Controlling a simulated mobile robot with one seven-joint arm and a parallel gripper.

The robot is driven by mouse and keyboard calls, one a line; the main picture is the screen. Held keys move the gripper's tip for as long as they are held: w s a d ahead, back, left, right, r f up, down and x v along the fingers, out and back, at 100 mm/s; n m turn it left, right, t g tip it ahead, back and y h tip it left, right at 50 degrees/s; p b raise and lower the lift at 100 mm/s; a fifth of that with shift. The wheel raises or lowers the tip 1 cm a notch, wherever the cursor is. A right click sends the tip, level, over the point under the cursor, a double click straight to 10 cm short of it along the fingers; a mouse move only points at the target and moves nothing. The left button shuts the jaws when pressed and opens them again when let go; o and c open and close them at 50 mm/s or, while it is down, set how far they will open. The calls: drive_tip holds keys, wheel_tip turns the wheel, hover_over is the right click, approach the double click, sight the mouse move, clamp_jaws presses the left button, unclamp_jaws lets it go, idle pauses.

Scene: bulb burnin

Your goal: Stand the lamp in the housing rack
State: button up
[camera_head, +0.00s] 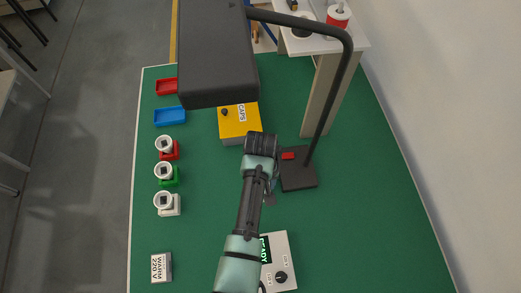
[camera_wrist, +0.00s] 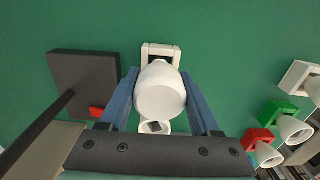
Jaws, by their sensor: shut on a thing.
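My gripper (camera_wrist: 159,78) shows in the wrist view with its two blue fingers shut on a white rounded lamp (camera_wrist: 160,92). A white square-edged part (camera_wrist: 147,50) with a dark opening shows just beyond the lamp; I cannot tell whether it touches it. A white ring with a dark centre (camera_wrist: 146,127) shows on the near side. In the head view my wrist hides the held lamp. Red (camera_head: 169,151), green (camera_head: 170,178) and white (camera_head: 170,207) holders, each with a white round piece, stand in a column at left. I cannot tell which thing is the housing rack.
A black stand base (camera_head: 298,175) with a red patch and a bent post is close right of my wrist; its big black head (camera_head: 217,55) hangs above. A yellow CAPS box (camera_head: 239,121), red tray (camera_head: 166,86), blue tray (camera_head: 170,116), READY panel (camera_head: 281,262) and WARM block (camera_head: 161,267) surround.

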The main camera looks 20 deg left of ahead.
drive_tip(key=shift+f+b, duration=0.45)
drive_tip(key=shift+f, duration=0.25)
idle(0.5)
drive_tip(key=o, duration=1.4)
drive_tip(key=shift+r, duration=0.1)
wheel_tip(320, 180, up, 13)
drive_tip(key=shift+f, duration=0.1)
drive_tip(key=shift+s+f, duration=0.1)
